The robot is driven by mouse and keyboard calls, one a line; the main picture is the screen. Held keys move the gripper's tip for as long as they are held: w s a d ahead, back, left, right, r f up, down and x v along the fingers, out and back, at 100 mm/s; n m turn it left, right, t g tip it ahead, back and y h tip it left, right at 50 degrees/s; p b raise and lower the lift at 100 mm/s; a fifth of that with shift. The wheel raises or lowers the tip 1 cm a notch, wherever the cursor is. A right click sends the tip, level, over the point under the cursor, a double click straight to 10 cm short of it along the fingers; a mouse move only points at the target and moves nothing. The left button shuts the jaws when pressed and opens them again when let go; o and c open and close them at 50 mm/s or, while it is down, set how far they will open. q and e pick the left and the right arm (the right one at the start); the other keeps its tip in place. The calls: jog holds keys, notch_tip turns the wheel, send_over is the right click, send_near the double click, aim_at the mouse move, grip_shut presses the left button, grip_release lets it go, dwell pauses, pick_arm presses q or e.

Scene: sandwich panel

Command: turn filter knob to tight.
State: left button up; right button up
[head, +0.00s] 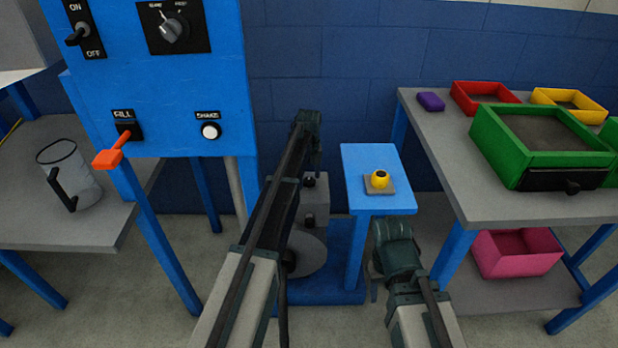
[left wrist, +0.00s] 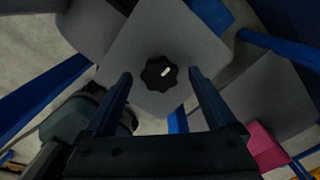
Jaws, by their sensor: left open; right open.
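A black lobed knob (left wrist: 157,73) with a short white mark sits on a grey box (left wrist: 150,35) in the left wrist view. The mark slants toward the upper right there. In the head view the knob (head: 309,181) shows small on top of the grey box (head: 314,208), under my left gripper. My left gripper (head: 315,168) points down above the knob. Its open fingers (left wrist: 160,76) appear on either side of the knob in the left wrist view; contact cannot be told. My right gripper (head: 374,285) is open and empty, low beside the small blue stand. No loose or tight label is readable.
A blue panel (head: 160,95) with switches and a dial stands at the left. A small blue stand (head: 355,160) carries a yellow ring-like piece (head: 379,179). A grey table (head: 445,150) with coloured bins is at the right. A clear jug (head: 75,175) stands at far left.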

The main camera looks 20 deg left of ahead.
aim_at(309, 181)
pick_arm(q)
notch_tip(309, 181, up, 14)
jog(key=p, duration=1.3)
jog(key=shift+f, duration=0.15)
jog(key=s+d+n, duration=0.3)
jog(key=s+n, duration=0.9)
jog(key=s, duration=0.3)
jog(key=s+d+n, duration=0.3)
jog(key=s+n, duration=0.8)
jog(key=s, duration=0.4)
jog(key=s+d+m+y, duration=0.1)
jog(key=s+d+m, duration=0.2)
jog(key=s+d, duration=0.55)
notch_tip(309, 181, up, 14)
jog(key=w+d+p, duration=0.2)
jog(key=p, duration=1.2)
